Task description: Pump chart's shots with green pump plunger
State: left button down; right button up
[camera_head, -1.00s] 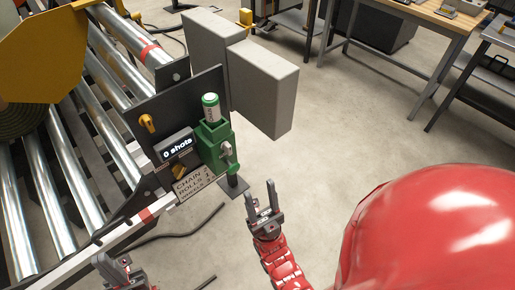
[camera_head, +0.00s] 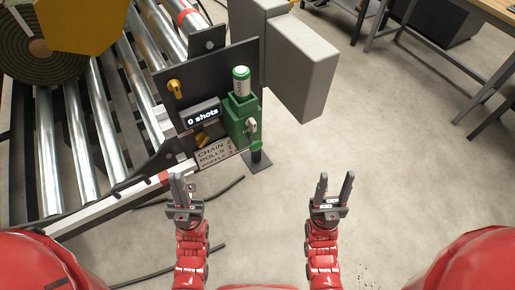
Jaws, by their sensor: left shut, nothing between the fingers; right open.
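The green pump (camera_head: 237,122) is fixed to a dark upright panel at the end of the roller conveyor. Its plunger (camera_head: 241,81) stands up with a green cap and a pale label. A display (camera_head: 202,117) beside it reads "0 shots". The chart (camera_head: 214,154) below lists chain, rolls and wheels; its numbers are too small to read surely. My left gripper (camera_head: 179,182) is shut and empty, in front of the panel's lower left. My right gripper (camera_head: 335,183) is open and empty, to the right of and nearer than the pump. Neither visibly touches the pump.
A yellow knob (camera_head: 174,88) sits on the panel (camera_head: 208,80), and another yellow part is under the display. A grey box (camera_head: 298,70) stands behind. Metal rollers (camera_head: 105,130) and a turf roll (camera_head: 40,60) are at left. Dark cables lie on the floor. Floor at right is clear.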

aim_at(255, 146)
jog(key=k+j, duration=0.15)
jog(key=k, duration=0.25)
jog(key=k+j, duration=0.2)
jog(key=k, duration=0.25)
